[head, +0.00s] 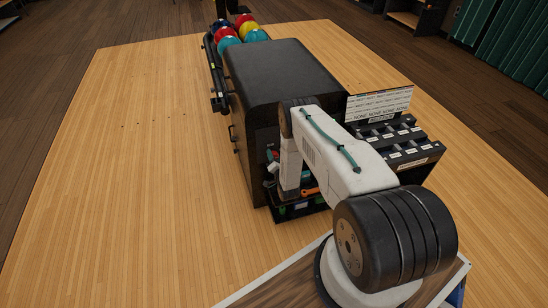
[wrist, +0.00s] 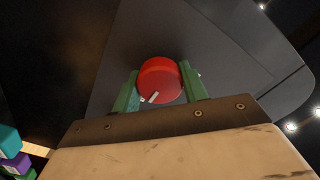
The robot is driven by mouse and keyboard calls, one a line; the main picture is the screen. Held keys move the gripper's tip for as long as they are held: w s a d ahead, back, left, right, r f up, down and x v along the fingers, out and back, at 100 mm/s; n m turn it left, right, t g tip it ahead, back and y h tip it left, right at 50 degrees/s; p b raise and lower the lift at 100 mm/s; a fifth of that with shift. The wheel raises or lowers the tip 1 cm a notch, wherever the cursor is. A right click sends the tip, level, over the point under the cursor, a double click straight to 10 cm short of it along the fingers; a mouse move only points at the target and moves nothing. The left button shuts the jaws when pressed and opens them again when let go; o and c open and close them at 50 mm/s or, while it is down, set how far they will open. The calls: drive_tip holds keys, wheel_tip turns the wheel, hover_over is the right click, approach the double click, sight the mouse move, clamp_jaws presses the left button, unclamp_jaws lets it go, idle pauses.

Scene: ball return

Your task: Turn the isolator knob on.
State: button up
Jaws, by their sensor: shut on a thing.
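The isolator knob (wrist: 160,78) is round and red with a white pointer mark on its lower left edge, seen in the wrist view on a dark panel (wrist: 125,45). My gripper (wrist: 160,90) has its two green fingers on either side of the knob and is shut on it. In the head view, my white arm reaches to the near face of the black ball return machine (head: 280,70). The knob and the fingertips are hidden there behind my arm.
Coloured balls (head: 238,32) sit on the rack at the machine's far left. A dark rack with labelled slots (head: 395,140) and a white sign (head: 379,104) stand right of my arm. An open tray (head: 300,208) lies below the machine's near face. The wooden floor at left is clear.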

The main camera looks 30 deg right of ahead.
drive_tip(key=o, duration=1)
drive_tip(key=v, duration=0.8)
